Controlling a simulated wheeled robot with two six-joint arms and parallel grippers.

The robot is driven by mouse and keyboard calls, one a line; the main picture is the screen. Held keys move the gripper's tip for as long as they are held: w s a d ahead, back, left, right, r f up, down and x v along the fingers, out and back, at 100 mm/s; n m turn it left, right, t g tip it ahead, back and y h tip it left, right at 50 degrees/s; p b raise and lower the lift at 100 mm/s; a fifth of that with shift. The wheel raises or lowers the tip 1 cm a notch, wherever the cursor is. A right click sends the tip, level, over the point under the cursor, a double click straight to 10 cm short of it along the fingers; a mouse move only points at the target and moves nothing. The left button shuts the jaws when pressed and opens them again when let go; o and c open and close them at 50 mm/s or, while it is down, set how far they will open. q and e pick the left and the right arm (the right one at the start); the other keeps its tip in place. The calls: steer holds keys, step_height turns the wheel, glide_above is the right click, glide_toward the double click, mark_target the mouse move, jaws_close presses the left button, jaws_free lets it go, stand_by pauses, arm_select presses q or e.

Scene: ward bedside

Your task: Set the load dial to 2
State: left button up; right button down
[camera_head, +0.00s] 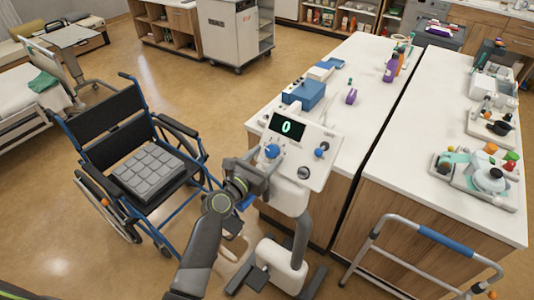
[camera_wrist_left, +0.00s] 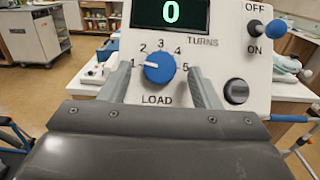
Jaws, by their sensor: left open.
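The load dial (camera_wrist_left: 159,69) is a round blue knob on a white console panel (camera_wrist_left: 222,62), ringed by the numbers 1 to 5 above the word LOAD. Its white pointer mark faces left, towards the 1. It also shows in the head view (camera_head: 271,151). My left gripper (camera_wrist_left: 158,76) is open, with one grey finger on each side of the dial; gaps show between the fingers and the knob. In the head view, my left gripper (camera_head: 259,167) is in front of the panel. My right gripper is not in view.
A display (camera_wrist_left: 170,12) above the dial reads 0, labelled TURNS. A blue-tipped OFF/ON lever (camera_wrist_left: 268,32) and a dark round knob (camera_wrist_left: 236,91) are to the right. A wheelchair (camera_head: 137,150) stands left of my arm, and a long white counter (camera_head: 365,80) lies behind the console.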

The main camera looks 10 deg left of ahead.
arm_select(q)
steer(key=shift+w+d, duration=0.25)
steer(key=shift+w, duration=0.35)
steer(key=c, duration=1)
steer(key=shift+a+f+m+h+b, duration=0.15)
steer(key=shift+m+h+b, duration=0.45)
steer(key=shift+m, duration=0.4)
steer(key=m, duration=0.1)
steer(key=m+g+h+b, duration=0.1)
steer(key=m, duration=0.1)
steer(key=shift+w+a+g+h+b, duration=0.1)
steer(key=shift+g+h+b, duration=0.2)
steer(key=shift+w+a+r+m+g+h+b, duration=0.1)
steer(key=shift+m+g+h+b, duration=0.55)
steer(key=shift+m, duration=0.75)
steer(key=shift+r+m+g+h+b, duration=0.1)
steer(key=shift+m+g+h, duration=0.35)
steer(key=shift+m+g, duration=0.75)
steer(key=shift+m+t, duration=0.25)
steer(key=shift+m, duration=0.05)
